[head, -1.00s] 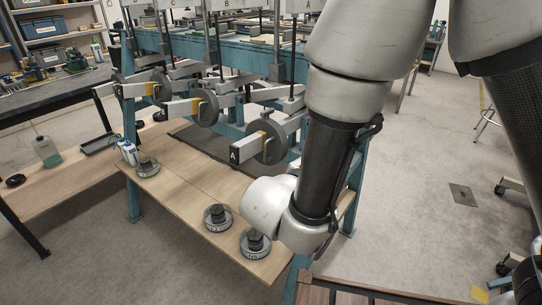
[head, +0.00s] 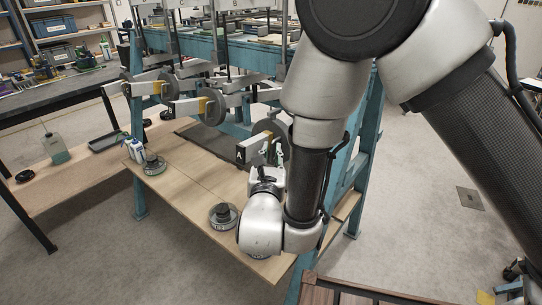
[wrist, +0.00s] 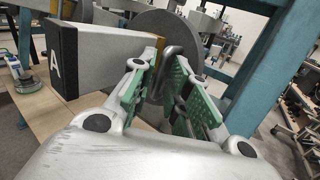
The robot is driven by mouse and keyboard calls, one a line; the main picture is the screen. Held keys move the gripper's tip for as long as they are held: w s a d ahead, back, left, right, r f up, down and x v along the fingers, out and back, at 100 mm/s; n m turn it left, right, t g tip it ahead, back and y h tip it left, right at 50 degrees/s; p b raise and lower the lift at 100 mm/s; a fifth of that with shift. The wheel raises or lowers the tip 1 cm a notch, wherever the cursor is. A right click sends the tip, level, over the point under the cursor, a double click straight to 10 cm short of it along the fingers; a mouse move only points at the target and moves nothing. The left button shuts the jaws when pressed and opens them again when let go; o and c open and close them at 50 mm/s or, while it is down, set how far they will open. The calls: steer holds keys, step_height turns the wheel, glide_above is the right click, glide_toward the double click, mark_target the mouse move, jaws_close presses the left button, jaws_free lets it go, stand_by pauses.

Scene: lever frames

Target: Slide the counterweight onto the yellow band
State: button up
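Lever A is a grey beam (head: 244,151) with a black end cap (wrist: 62,62) marked A. The yellow band (wrist: 160,45) shows beside the counterweight, on its end-cap side. Whether the disc overlaps the band is unclear. The counterweight is a dark grey disc (head: 271,124) around the beam; it also shows in the wrist view (wrist: 204,52) with a bent metal handle (wrist: 173,62) on its face. My gripper (wrist: 165,88) is open, its green-padded fingers on either side of the handle. Contact is not visible. In the head view my gripper (head: 273,157) is partly hidden by my arm.
Other levers with discs (head: 211,106) stand to the left. Round weights (head: 223,215) and white bottles (head: 136,150) are on the wooden shelf (head: 190,200) below. A blue frame post (wrist: 268,70) stands close to the right of my gripper.

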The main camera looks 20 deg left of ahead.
jaws_close()
steer(key=shift+s+a, duration=0.15)
steer(key=shift+s, duration=0.2)
jaws_free()
steer(key=s+d, duration=0.2)
steer(key=s, duration=0.9)
steer(key=shift+s+d, duration=0.2)
steer(key=shift+s, duration=0.15)
